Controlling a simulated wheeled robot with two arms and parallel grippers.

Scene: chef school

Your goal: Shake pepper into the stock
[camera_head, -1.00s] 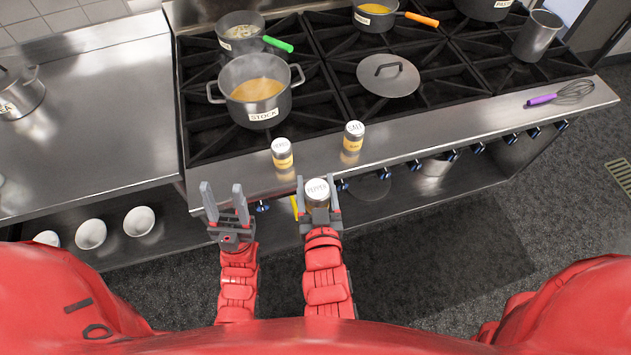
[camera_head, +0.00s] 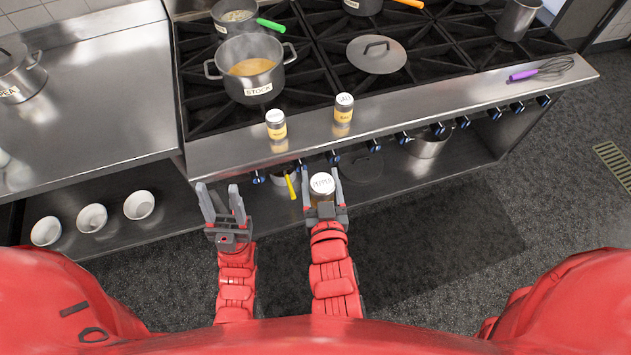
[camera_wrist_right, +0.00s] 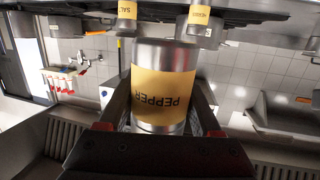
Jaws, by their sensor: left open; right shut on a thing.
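The stock pot (camera_head: 254,86), grey with a "STOCK" label and orange-brown liquid, sits on the front left of the stove. My right gripper (camera_head: 323,192) is shut on the pepper shaker (camera_head: 321,184), which has a white "PEPPER" top. I hold it in front of the stove's front edge, apart from the pot. The right wrist view shows the shaker's yellow label (camera_wrist_right: 162,90) between the fingers. My left gripper (camera_head: 221,205) is open and empty, left of the right one.
Two other shakers, one at left (camera_head: 276,124) and the salt (camera_head: 343,107), stand on the stove's front ledge. A lid (camera_head: 376,55) lies right of the stock pot. A purple whisk (camera_head: 541,69) lies at the ledge's right. White bowls (camera_head: 92,217) sit on the lower shelf.

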